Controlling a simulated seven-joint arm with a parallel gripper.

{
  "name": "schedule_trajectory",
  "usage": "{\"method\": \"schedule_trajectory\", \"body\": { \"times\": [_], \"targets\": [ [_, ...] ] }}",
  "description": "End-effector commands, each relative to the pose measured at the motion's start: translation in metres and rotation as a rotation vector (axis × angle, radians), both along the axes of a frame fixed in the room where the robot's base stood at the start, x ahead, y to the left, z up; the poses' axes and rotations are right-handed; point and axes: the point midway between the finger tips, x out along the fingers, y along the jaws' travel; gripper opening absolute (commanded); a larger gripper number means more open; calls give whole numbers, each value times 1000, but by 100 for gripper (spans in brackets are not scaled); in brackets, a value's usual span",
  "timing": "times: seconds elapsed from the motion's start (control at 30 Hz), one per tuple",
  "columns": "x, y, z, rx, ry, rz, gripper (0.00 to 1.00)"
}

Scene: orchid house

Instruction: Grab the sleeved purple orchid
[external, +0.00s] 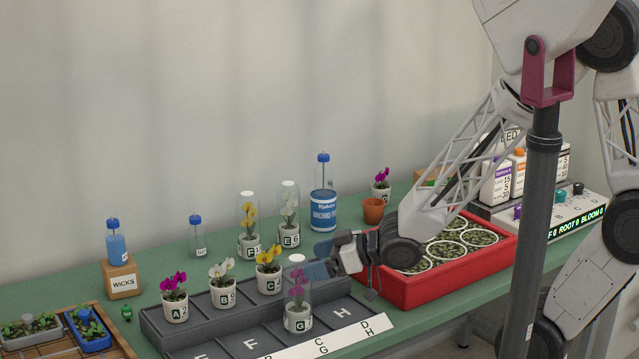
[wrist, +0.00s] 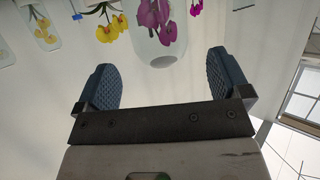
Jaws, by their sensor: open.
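The sleeved purple orchid (external: 297,292) stands upright in a white pot marked G, inside a clear sleeve, at the front of the grey stepped rack. My gripper (external: 326,262) is close by its upper right; the exact gap is hard to judge from outside. In the wrist view, the clear sleeve with purple blooms (wrist: 158,32) lies beyond the fingertips, within the span between them. My gripper (wrist: 166,82) is open, with nothing between its blue pads. The pot's base is out of the wrist view.
Unsleeved orchids A (external: 175,297), B (external: 223,285) and C (external: 269,271) stand on the rack's upper step (external: 205,313). Sleeved yellow (external: 249,228) and white (external: 290,220) orchids stand behind. A red tray (external: 408,296) is close on the right. Slots E and F look empty.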

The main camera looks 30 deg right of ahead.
Motion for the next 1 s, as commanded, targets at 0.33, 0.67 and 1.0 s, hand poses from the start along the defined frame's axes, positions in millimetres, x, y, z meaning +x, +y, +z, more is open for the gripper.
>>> {"method": "schedule_trajectory", "body": {
  "times": [0.33,0.67,1.0],
  "targets": [
    [6,6,-4,1,1,1,95],
    [27,28,-16,1,1,0,95],
    [33,35,-20,0,0,0,95]
  ]
}}
